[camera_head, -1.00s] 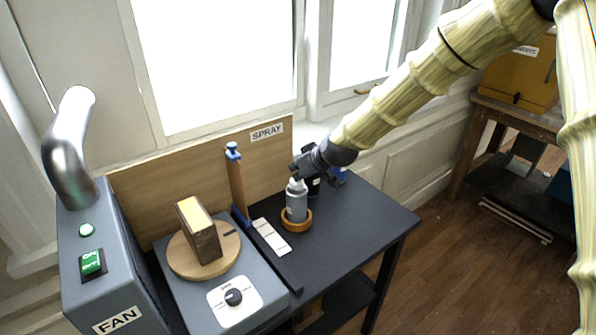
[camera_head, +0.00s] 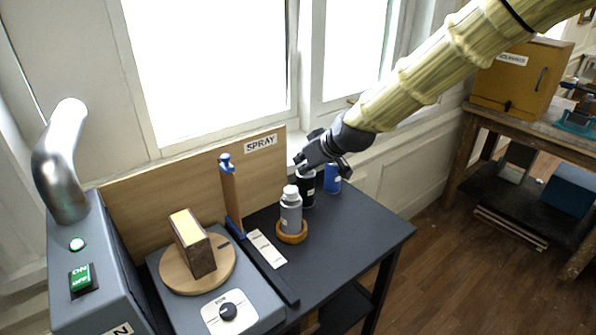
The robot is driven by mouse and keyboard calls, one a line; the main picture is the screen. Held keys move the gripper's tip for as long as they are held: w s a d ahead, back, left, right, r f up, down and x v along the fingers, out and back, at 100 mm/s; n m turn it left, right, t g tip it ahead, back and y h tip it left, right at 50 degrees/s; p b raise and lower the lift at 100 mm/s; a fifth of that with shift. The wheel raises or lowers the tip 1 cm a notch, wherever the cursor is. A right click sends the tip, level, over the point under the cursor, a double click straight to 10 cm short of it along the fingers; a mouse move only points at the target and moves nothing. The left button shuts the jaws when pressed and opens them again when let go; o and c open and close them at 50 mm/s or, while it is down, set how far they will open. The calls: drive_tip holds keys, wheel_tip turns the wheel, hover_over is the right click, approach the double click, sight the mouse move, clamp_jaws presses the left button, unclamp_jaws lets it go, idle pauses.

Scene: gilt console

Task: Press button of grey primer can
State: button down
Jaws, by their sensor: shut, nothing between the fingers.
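The grey primer can (camera_head: 291,212) stands upright in a round wooden ring holder (camera_head: 292,237) on the dark table. Its white top (camera_head: 290,190) is in plain view. My gripper (camera_head: 299,163) is shut and empty, above and slightly to the right of the can's top, with a visible gap in the picture. How far behind the can it is in depth I cannot tell. My gripper partly covers a black can (camera_head: 307,192) that stands behind the grey one.
A blue can (camera_head: 332,178) stands at the back right. A turntable (camera_head: 217,275) with a brown block (camera_head: 195,245) and an upright wooden post with blue ends (camera_head: 231,200) are at the left. A SPRAY board (camera_head: 262,143) stands behind. The table's front right (camera_head: 350,242) is clear.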

drive_tip(key=shift+b+v, duration=0.35)
drive_tip(key=shift+v, duration=1.15)
idle(0.3)
